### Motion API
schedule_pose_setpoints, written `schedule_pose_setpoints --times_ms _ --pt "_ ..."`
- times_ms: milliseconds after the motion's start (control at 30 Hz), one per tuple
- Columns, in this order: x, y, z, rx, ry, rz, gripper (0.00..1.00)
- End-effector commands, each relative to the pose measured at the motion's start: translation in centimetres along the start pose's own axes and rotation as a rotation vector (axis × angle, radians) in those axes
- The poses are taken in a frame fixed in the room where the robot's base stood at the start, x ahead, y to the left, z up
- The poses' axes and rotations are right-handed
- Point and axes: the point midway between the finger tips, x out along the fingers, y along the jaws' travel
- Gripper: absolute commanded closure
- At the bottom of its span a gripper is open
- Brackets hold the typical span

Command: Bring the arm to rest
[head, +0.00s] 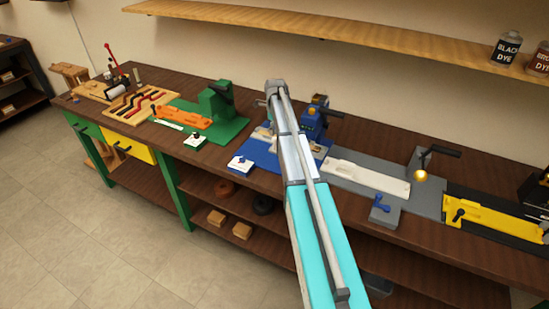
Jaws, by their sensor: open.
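My arm (315,235), with cyan and grey links, rises from the bottom edge across the middle of the head view. Its grey upper end (275,88) stands in front of the bench's back part. My gripper's fingers cannot be made out; they seem to be hidden behind the arm or out of the picture. I see nothing held by the arm.
A long brown workbench (175,150) carries a green station (213,115), a blue station (258,157) partly behind my arm, a grey station (427,205) and a yellow fixture (490,218). A wooden shelf (330,27) with dye bottles (506,48) hangs above. Floor (110,240) at left is clear.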

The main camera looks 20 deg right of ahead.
Motion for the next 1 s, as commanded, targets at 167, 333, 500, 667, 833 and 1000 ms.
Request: schedule_pose_setpoints --times_ms 167,333,500,667,833,1000 --pt "0.0 0.0 0.0 0.000 0.000 0.000 0.31" --pt "0.0 0.0 0.0 0.000 0.000 0.000 0.31" --pt "0.0 0.8 0.0 -0.033 0.000 0.000 0.31" --pt "0.0 3.0 -0.1 -0.146 0.000 0.000 0.31" --pt "0.0 7.2 -0.3 -0.364 0.000 0.000 0.31" --pt "0.0 11.9 -0.8 -0.630 0.000 0.000 0.31"
